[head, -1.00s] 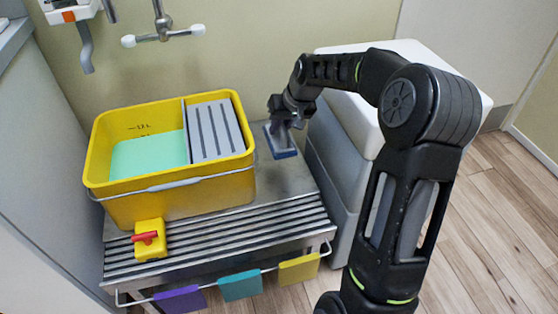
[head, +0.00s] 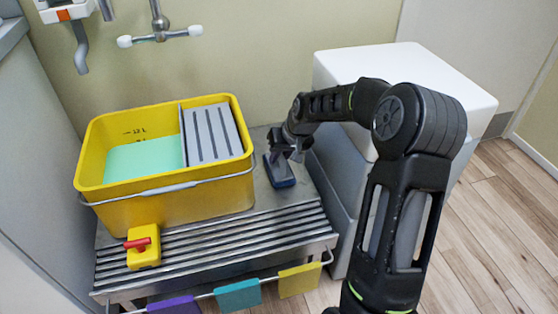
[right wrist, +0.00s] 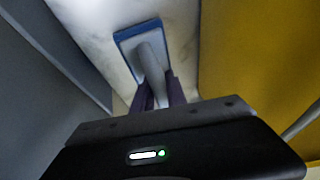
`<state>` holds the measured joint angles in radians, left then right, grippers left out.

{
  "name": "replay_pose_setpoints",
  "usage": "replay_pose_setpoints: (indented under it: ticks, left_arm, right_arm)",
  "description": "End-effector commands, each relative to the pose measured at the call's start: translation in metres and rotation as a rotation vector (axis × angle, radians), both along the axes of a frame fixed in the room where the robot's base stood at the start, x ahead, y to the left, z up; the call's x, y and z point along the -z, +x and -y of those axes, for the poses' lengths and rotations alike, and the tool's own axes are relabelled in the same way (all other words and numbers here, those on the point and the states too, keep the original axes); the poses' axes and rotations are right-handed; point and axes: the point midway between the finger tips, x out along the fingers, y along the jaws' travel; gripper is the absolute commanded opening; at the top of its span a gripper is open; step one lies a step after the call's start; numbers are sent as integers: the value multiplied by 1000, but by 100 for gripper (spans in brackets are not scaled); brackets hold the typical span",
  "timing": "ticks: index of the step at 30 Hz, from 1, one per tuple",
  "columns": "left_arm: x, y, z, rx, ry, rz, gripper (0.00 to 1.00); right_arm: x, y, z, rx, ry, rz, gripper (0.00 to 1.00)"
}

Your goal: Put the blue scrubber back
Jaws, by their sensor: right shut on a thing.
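The blue scrubber (head: 281,176) has a blue rectangular base and a grey handle. In the head view it is at the right part of the steel bench (head: 262,205), just right of the yellow bucket (head: 165,205). My right gripper (head: 284,156) is above it, shut on its handle. The right wrist view shows the two fingers (right wrist: 160,92) on either side of the grey handle, with the blue-edged base (right wrist: 125,38) beyond. I cannot tell whether the base touches the bench. My left gripper is out of view.
The bucket holds green liquid (head: 140,160) and a grey slotted insert (head: 211,135). A yellow block with a red handle (head: 143,247) is on the bench's front slats. Coloured cloths (head: 238,295) hang on the front rail. A white-topped cabinet (head: 440,75) stands close on the right.

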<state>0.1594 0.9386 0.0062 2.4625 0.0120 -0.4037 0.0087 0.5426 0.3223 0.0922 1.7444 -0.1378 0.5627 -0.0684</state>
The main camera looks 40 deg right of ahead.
Motion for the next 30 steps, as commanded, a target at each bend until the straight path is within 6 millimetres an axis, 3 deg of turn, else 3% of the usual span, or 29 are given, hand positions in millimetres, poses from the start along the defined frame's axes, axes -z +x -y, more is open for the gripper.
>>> replay_pose_setpoints:
  ticks: [12,13,20,30]
  left_arm:
    - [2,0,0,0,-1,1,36]
    - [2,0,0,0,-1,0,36]
    - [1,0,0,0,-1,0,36]
    - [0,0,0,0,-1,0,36]
  right_arm:
    - [5,1,0,0,-1,2,0]
    - [4,0,0,-1,-1,1,19]
    - [4,0,0,-1,-1,1,38]
    - [1,0,0,0,-1,2,39]
